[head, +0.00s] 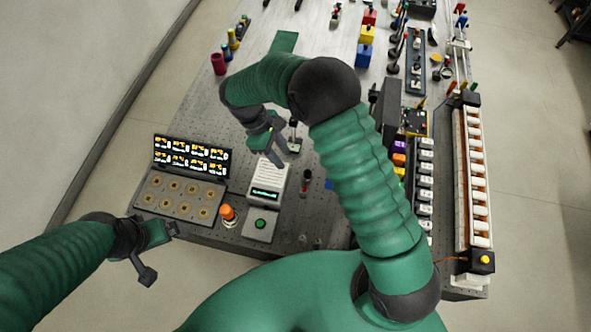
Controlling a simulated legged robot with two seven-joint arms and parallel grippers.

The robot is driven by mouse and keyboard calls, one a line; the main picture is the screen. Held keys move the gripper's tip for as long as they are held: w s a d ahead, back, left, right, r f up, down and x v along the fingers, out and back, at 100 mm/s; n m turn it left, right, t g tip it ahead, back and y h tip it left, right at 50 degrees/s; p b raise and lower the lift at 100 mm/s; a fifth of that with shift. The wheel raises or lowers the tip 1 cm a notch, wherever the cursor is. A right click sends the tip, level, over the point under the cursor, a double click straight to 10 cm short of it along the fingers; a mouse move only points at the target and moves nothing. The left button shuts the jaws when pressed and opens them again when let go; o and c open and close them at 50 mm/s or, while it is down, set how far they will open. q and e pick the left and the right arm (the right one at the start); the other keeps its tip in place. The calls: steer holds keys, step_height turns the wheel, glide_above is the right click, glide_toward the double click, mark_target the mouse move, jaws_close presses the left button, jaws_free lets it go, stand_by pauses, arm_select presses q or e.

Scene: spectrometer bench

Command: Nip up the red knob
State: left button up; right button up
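My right gripper (277,142) is above the bench near the top of the white box, up and left of the post. Its fingers look apart with nothing between them. My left gripper (161,252) is off the bench's front left edge, open and empty.
The white box (267,183), a green button box (260,224), an orange knob (228,213) and a panel of round sockets (179,195) fill the front left. A red cup (218,64) stands farther back. Coloured blocks and a white-slotted rail (473,180) crowd the right.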

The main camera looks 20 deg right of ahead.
mark_target(304, 188)
steer(key=p+x, duration=0.5)
steer(key=x, duration=1)
steer(key=shift+s+d+f, duration=0.15)
steer(key=shift+s+f, duration=0.15)
steer(key=shift+s+d+f, duration=0.1)
steer(key=shift+s+f, duration=0.05)
steer(key=shift+f, duration=0.25)
steer(key=shift+a, duration=0.25)
steer(key=shift+c, duration=0.9)
steer(key=c, duration=0.5)
arm_select(q)
steer(key=v, duration=0.5)
steer(key=shift+w+a+r, duration=0.25)
steer(key=shift+r, duration=0.2)
arm_select(e)
steer(key=shift+d, duration=0.1)
jaws_close()
